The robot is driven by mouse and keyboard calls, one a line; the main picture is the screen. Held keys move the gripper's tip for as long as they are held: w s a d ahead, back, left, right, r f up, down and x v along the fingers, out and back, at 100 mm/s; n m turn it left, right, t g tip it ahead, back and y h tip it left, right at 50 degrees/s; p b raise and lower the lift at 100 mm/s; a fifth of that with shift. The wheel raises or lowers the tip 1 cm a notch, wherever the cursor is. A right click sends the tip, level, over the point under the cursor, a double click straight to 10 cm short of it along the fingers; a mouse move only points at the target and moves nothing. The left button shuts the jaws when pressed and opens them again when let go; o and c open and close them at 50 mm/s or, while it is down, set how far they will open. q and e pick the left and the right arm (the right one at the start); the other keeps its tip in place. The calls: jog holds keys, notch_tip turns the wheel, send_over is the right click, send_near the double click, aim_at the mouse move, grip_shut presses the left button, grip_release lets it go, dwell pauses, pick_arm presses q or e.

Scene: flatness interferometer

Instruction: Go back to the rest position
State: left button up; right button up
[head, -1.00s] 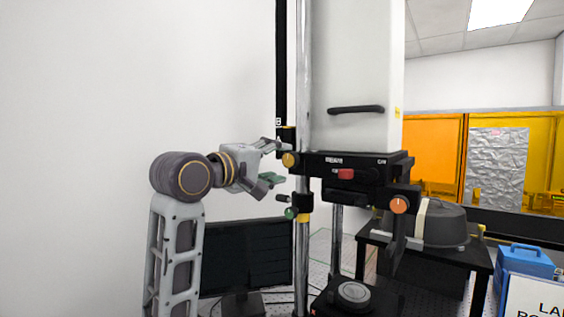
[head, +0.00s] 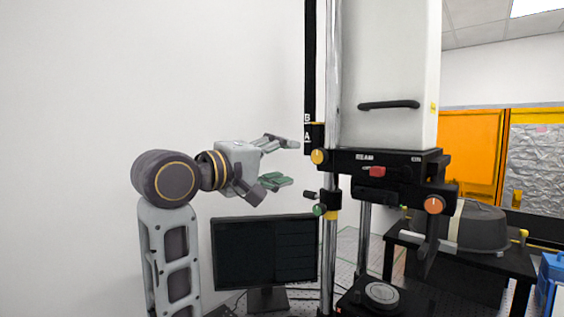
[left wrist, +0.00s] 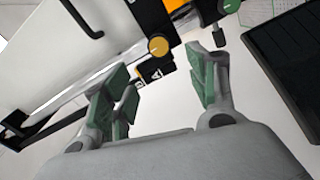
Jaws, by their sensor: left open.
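My left gripper (head: 284,163) is open and empty in the head view, left of the interferometer's post and apart from it. In the left wrist view its green-padded fingers (left wrist: 160,92) are spread with nothing between them. The interferometer (head: 392,70) is a tall white housing over a black stage, beside a chrome post. A yellow knob (head: 319,156) sits on the post at about the gripper's height; it also shows beyond the fingers in the left wrist view (left wrist: 158,46). A green knob (head: 319,210) is lower on the post. My right gripper is not in view.
A dark monitor (head: 264,252) stands below my left gripper. A black side table (head: 500,262) holds a grey domed case (head: 470,228). Open space lies before the white wall at left.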

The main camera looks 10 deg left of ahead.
pick_arm(q)
jog(key=shift+f, duration=0.1)
jog(key=w+a+f+m+g+y, duration=0.1)
jog(key=a+f+m+g+y, duration=0.2)
jog(key=f, duration=1.5)
jog(key=a+f+g+y, duration=0.1)
jog(key=a+f+y, duration=0.25)
jog(key=f, duration=1.45)
jog(key=s+a+f+m+g+y, duration=0.2)
jog(key=s+a+f+m+g, duration=0.2)
jog(key=s+f, duration=0.9)
jog(key=s+a+f+m+g+y, duration=0.2)
jog(key=s+a+f+m+g, duration=0.15)
jog(key=s+f, duration=0.95)
notch_tip(320, 180, down, 35)
jog(key=s+a+f+g, duration=0.1)
jog(key=s+a+f, duration=0.1)
jog(key=s+f, duration=0.8)
jog(key=s+a+f+g, duration=0.1)
jog(key=s+a+f, duration=0.2)
jog(key=s+f, duration=0.7)
jog(key=s, duration=0.3)
